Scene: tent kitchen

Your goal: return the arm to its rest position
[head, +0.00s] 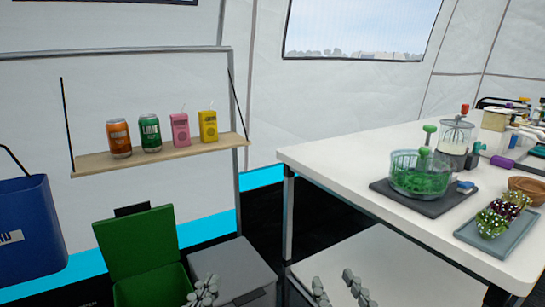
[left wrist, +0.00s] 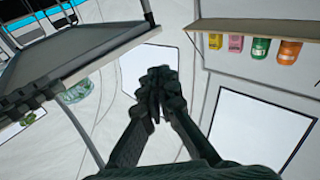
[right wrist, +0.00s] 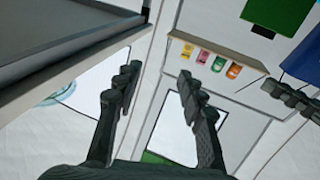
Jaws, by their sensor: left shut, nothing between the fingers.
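My left gripper (head: 203,290) is at the bottom edge of the head view, in front of the green bin and grey box. In the left wrist view its fingers (left wrist: 157,85) meet, with nothing between them. My right gripper (head: 339,290) is at the bottom of the head view, to the right of the left one and left of the table's near end. In the right wrist view its two fingers (right wrist: 160,80) stand wide apart with nothing between them. Both arms are mostly out of the head view.
A white table (head: 340,165) with a green bowl (head: 420,175) and tray (head: 500,235) stands at the right. A wall shelf (head: 160,157) holds cans and cartons. A green open-lidded bin (head: 137,240), grey box (head: 235,265) and blue bin (head: 30,225) are at the left.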

